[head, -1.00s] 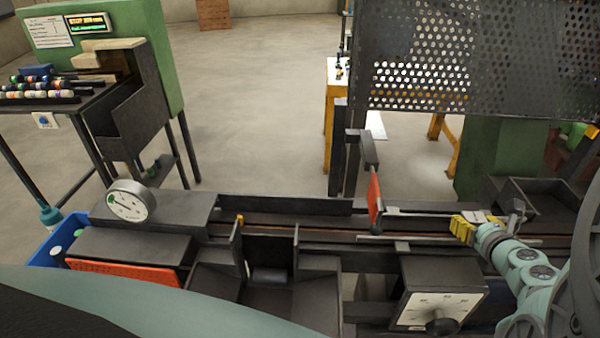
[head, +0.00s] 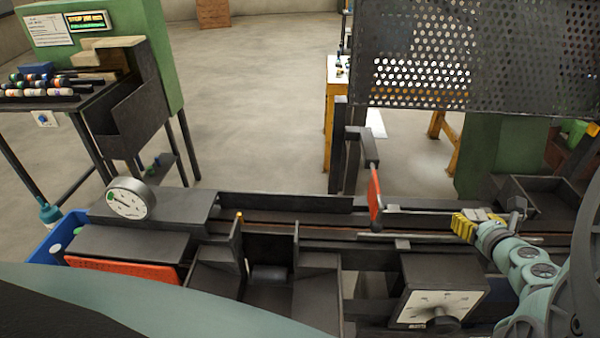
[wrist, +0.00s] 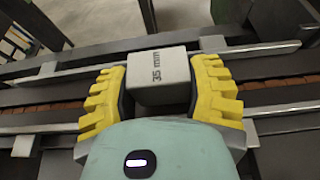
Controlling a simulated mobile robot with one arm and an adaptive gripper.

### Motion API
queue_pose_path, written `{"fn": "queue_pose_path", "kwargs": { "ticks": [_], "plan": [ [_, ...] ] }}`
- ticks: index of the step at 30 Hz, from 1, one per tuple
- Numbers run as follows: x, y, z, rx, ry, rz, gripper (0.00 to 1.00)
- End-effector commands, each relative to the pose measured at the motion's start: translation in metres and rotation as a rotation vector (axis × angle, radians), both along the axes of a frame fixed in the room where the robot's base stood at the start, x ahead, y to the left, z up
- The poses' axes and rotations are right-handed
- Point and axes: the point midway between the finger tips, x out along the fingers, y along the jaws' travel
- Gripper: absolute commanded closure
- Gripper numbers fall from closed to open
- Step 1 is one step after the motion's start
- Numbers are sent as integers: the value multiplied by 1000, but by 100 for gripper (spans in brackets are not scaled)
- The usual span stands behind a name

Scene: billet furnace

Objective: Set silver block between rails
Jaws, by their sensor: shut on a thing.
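A silver-grey block marked "35 mm" (wrist: 158,78) is held between the yellow fingers of my gripper (wrist: 160,95) in the wrist view. In the head view my gripper (head: 470,226) is over the right part of the dark track, with the pale block (head: 483,214) at its fingers. In the wrist view the block is over the track, with a light metal rail on the far side (wrist: 225,43) and a near rail (wrist: 280,108). The block's underside is hidden, so I cannot tell whether it touches the track.
A red paddle (head: 375,195) stands upright over the track, left of my gripper. A perforated dark screen (head: 450,55) hangs behind. A dial box (head: 437,290) is in front, and a dark open bin (head: 535,200) is at the right. A round gauge (head: 130,198) is far left.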

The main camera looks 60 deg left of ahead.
Motion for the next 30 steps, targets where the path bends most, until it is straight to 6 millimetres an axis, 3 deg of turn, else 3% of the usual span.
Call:
{"fn": "queue_pose_path", "kwargs": {
  "ticks": [30],
  "plan": [
    [0,2,-8,0,-1,4,91]
  ]
}}
